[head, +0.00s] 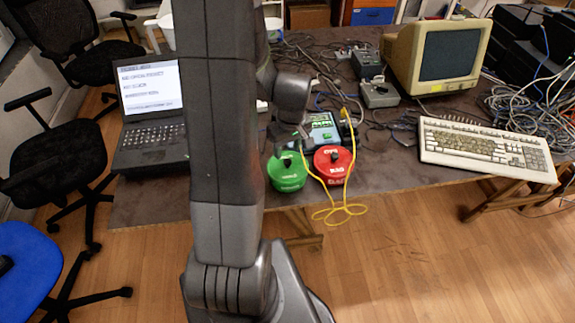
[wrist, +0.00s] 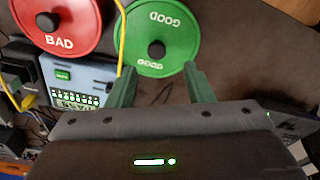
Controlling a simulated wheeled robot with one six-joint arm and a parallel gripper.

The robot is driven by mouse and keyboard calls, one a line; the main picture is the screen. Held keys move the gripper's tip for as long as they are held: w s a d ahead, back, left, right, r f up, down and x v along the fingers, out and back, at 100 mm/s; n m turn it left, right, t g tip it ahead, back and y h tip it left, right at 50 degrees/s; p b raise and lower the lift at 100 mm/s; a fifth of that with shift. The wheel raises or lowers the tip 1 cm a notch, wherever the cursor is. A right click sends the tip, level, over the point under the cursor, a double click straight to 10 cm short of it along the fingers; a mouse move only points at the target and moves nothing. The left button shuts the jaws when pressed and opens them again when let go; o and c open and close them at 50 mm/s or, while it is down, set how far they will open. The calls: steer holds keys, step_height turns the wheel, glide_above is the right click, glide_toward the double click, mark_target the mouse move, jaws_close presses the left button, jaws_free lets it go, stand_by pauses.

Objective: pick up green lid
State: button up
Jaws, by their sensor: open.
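The green lid (head: 288,172) lies near the front edge of the table, left of the red lid (head: 333,164). In the wrist view the green lid (wrist: 158,35) has a black knob in its middle and the word GOOD on it. My gripper (wrist: 158,78) is open, its two green fingers pointing at the near rim of the green lid with nothing between them. I cannot tell the gap to the lid exactly. The red lid (wrist: 58,20), marked BAD, lies beside it. In the head view my arm hides part of the table left of the green lid.
A blue-grey device (head: 322,130) stands behind the lids, and a yellow cable (head: 345,112) runs over it and past the red lid, hanging off the edge. A laptop (head: 150,105) stands left, a keyboard (head: 487,147) and monitor (head: 440,55) right. Tangled cables fill the back.

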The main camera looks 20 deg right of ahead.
mark_target(288, 161)
steer(key=shift+w+d+f+p, duration=0.1)
steer(key=shift+f+p, duration=0.2)
steer(key=shift+f, duration=1.1)
steer(key=shift+w+d+f+p, duration=0.1)
steer(key=shift+f+p, duration=0.15)
steer(key=shift+f, duration=1.15)
jaws_close()
